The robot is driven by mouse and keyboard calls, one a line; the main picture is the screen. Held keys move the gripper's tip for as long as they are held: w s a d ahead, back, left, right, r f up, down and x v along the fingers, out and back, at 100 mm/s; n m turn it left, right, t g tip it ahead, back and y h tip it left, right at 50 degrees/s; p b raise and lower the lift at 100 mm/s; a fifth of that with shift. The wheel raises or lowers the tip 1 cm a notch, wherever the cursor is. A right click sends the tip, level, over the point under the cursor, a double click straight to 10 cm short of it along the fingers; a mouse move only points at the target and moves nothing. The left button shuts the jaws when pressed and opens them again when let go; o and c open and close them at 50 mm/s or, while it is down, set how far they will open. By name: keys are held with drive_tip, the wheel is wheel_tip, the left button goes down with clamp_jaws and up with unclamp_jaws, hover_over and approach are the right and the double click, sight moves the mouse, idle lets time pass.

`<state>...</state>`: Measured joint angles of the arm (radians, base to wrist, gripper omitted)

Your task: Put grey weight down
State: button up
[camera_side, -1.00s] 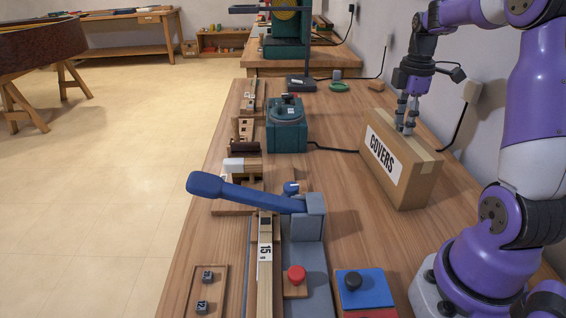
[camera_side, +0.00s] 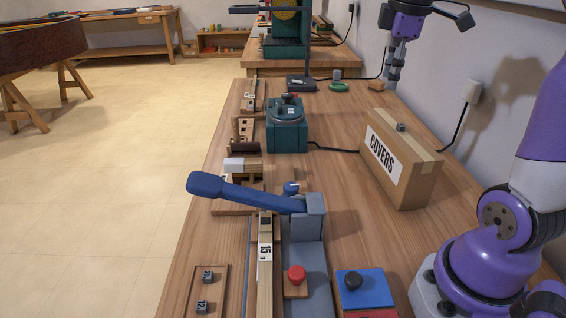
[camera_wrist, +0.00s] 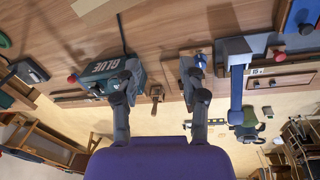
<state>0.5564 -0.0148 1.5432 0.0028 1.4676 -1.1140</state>
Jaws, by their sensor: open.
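A small grey weight (camera_side: 401,127) rests on top of the cardboard box (camera_side: 418,178) labelled COVERS in the side view. My gripper (camera_side: 391,84) is raised above and behind the box, apart from the weight. In the wrist view my gripper (camera_wrist: 160,84) shows its two fingers spread with nothing between them. I cannot make out the weight in the wrist view.
A wooden tray (camera_side: 218,292) holds two dark numbered weights at the front left. A blue lever (camera_side: 245,195) stands over the key jig. A teal glue pot (camera_side: 287,134), its cable and a green ring (camera_side: 339,86) lie farther back.

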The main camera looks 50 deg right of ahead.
drive_tip(key=s+a+f+m+t, duration=0.2)
drive_tip(key=a+f+m, duration=0.1)
drive_tip(key=a, duration=0.5)
drive_tip(key=s+a+f+m+t, duration=0.2)
drive_tip(key=s+a+f+m, duration=0.1)
drive_tip(key=a+f, duration=0.2)
drive_tip(key=a, duration=0.2)
drive_tip(key=shift+a+y, duration=0.35)
drive_tip(key=shift+y, duration=0.05)
